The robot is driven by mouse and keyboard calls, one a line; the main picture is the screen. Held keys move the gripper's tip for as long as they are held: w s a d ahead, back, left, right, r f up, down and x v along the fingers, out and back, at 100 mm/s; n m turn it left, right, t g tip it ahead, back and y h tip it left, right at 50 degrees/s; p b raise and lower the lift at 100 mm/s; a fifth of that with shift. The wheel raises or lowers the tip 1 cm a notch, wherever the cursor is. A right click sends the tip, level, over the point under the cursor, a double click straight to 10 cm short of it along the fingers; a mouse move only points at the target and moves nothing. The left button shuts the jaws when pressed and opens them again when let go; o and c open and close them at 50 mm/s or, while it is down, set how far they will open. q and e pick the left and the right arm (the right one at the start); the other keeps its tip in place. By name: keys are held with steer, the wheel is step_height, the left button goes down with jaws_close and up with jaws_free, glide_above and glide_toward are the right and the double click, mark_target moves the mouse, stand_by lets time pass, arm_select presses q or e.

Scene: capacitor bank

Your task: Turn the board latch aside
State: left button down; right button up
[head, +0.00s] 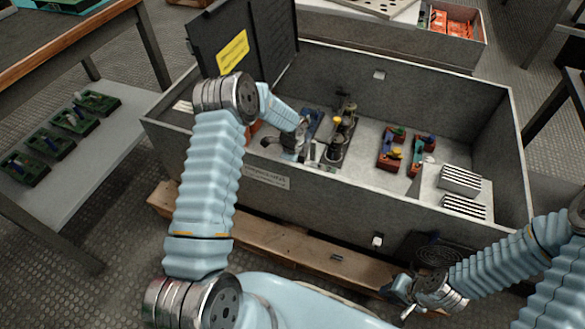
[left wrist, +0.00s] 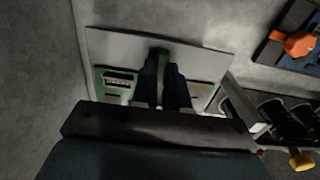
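My left gripper (left wrist: 165,78) reaches down into the grey box in the head view, where its fingers are mostly hidden. In the left wrist view its two dark fingers stand close together on both sides of a narrow green strip (left wrist: 162,92). I cannot tell whether this strip is the board latch or the board's edge. A green part with a pale slotted connector (left wrist: 117,82) lies just left of the fingers, on a light grey plate (left wrist: 212,62). My right gripper (head: 398,299) is low at the right in the head view, empty, with its fingers apart.
The grey box (head: 375,202) has high walls and an open dark lid (head: 215,38) with a yellow label. Dark cylinders with a yellow knob (head: 337,120) stand right of my left gripper. Red and teal blocks (head: 391,148) and striped blocks (head: 460,179) are farther right.

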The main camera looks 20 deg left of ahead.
arm_select(q)
steer(key=shift+n, duration=0.3)
steer(key=n+b, duration=0.2)
steer(key=n, duration=0.1)
steer(key=shift+f, duration=0.1)
steer(key=n+b, duration=0.2)
steer(key=n, duration=0.4)
steer(key=shift+n, duration=0.4)
steer(key=n+b, duration=0.1)
steer(key=n, duration=0.2)
steer(key=shift+n, duration=2.3)
steer(key=c, duration=1.1)
jaws_free()
steer(key=shift+c, duration=0.2)
steer(key=shift+r, duration=0.25)
